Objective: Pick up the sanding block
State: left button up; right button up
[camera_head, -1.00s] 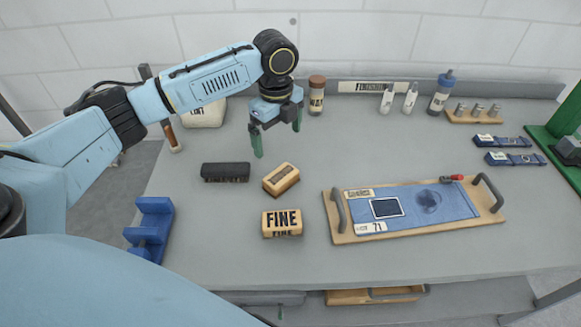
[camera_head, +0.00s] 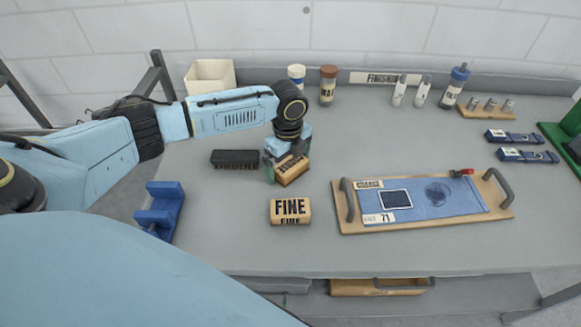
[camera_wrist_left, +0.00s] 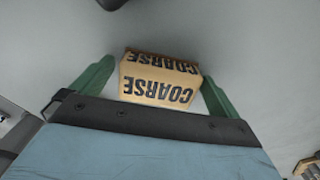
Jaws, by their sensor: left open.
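A tan sanding block (camera_head: 292,171) lies on the grey table, partly hidden by my left gripper. In the left wrist view this block (camera_wrist_left: 158,92) reads COARSE and sits between the two green fingers. My left gripper (camera_head: 284,166) is down at the block and open, with a finger on either side; it also shows in the left wrist view (camera_wrist_left: 152,90). A small gap shows by the left finger; contact on the right is unclear. A second tan block (camera_head: 290,211) marked FINE lies nearer the front. My right gripper is not in view.
A black block (camera_head: 235,159) lies just left of the gripper. A wooden tray (camera_head: 350,228) with handles and a blue sheet stands to the right. A blue holder (camera_head: 160,208) is at the left edge. Bottles (camera_head: 328,85) line the back.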

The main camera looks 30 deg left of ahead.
aim_at(288, 161)
pick_arm(q)
jog(key=c, duration=0.9)
jog(key=shift+c, duration=0.2)
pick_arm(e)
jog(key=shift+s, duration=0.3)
pick_arm(q)
jog(key=shift+r, duration=0.15)
jog(key=shift+r, duration=0.4)
notch_tip(288, 161, up, 9)
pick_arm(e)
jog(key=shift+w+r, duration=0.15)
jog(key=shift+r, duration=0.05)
